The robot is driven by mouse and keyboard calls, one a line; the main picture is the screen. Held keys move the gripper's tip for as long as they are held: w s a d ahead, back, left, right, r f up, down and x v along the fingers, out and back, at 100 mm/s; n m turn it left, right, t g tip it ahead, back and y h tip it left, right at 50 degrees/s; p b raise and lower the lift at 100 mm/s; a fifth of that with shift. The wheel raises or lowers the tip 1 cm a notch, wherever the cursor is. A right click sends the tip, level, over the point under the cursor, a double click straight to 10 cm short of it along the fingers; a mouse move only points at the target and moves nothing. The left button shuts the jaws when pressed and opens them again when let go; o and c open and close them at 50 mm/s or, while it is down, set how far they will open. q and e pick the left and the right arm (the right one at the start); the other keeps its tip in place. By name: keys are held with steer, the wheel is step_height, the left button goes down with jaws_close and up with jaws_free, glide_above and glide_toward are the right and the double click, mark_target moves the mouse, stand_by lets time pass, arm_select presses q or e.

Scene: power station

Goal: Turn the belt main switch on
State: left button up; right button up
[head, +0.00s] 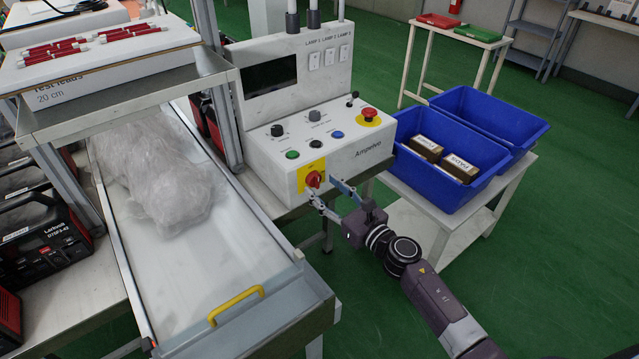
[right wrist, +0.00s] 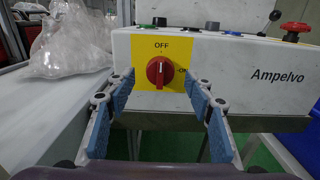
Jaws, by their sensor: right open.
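The belt main switch (head: 313,179) is a red rotary knob on a yellow plate, low on the front of the white Ampelvo control box (head: 352,158). In the right wrist view the red knob (right wrist: 159,72) stands upright, its mark pointing up at OFF; ON is printed to its right. My right gripper (head: 324,191) is open in front of the switch. In the right wrist view its blue-padded fingers (right wrist: 160,82) stand left and right of the knob, with gaps on both sides. Nothing is held. My left gripper is not in view.
A red emergency button (head: 370,114) and several small knobs sit on the box's top. The conveyor (head: 250,270) with a clear plastic bag (head: 155,178) and yellow handle (head: 236,305) lies left. Blue bins (head: 446,190) with boxes stand right. Green floor is free in front.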

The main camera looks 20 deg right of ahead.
mark_target(315, 181)
steer(key=shift+x, duration=1.2)
steer(key=c, duration=1.2)
